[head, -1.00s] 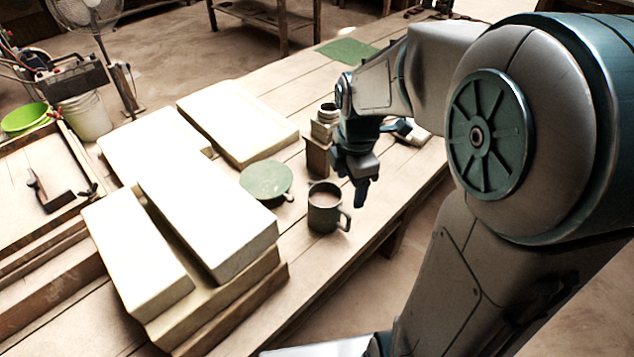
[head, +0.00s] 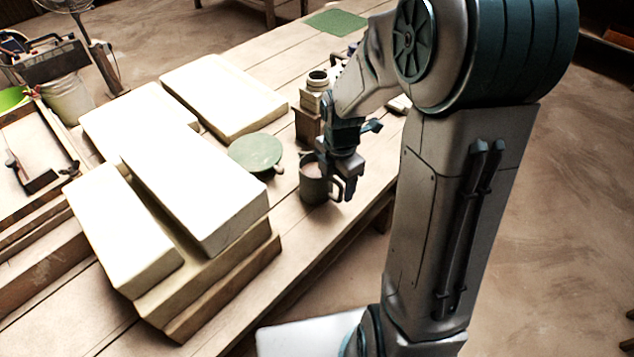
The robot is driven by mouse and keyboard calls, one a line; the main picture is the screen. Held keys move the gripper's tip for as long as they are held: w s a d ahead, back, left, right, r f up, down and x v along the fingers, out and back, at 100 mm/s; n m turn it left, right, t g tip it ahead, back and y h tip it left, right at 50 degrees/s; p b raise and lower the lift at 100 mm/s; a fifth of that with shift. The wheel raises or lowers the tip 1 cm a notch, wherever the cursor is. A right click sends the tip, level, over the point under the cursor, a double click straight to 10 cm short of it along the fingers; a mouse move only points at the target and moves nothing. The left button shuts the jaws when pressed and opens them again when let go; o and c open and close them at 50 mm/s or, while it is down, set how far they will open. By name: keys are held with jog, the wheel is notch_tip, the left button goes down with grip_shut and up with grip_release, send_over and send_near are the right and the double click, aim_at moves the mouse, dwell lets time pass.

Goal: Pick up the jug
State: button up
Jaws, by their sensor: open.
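The jug (head: 314,186) is a dark grey mug-shaped vessel with a brownish inside and a handle on its right. It stands upright on the wooden table (head: 240,331). My gripper (head: 349,190) is open, pointing down at the jug's right side, by the handle. It hides part of the jug's rim and handle. I cannot tell whether the fingers touch the jug or straddle the handle.
A round green disc (head: 255,153) lies left of the jug. Big pale blocks (head: 195,195) are stacked further left. A small jar (head: 318,78) on a wooden block (head: 307,126) stands behind. A green mat (head: 337,22) lies at the far end.

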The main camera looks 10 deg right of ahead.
jog(key=f, duration=0.4)
jog(key=shift+w+d+f, duration=0.1)
jog(key=shift+w+f, duration=0.1)
jog(key=shift+w, duration=0.05)
grip_shut()
